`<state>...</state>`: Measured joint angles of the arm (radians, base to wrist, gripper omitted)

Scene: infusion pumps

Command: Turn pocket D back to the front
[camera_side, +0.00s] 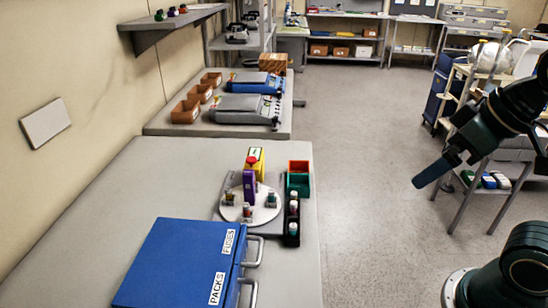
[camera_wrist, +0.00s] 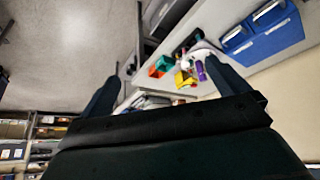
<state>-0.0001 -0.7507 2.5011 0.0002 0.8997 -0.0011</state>
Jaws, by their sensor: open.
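A round white turntable (camera_side: 262,213) stands on the grey bench in the side view. A tall purple piece (camera_side: 249,188) rises near its middle, and several small vials stand in pockets around it. A yellow container with a red top (camera_side: 255,164) is at its far side. No pocket letter is readable, so I cannot tell which pocket is D. My gripper (camera_side: 432,174) is open and empty, well to the right of the bench and above the floor. In the wrist view its two fingers (camera_wrist: 160,72) are spread, with the turntable (camera_wrist: 193,66) small and far beyond them.
A dark rack with small bottles (camera_side: 292,218), a green bin (camera_side: 298,184) and an orange bin (camera_side: 299,167) adjoin the turntable's right side. A blue drawer unit (camera_side: 185,262) with metal handles is in front. A cart (camera_side: 480,95) stands at right. Open floor separates my gripper from the bench.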

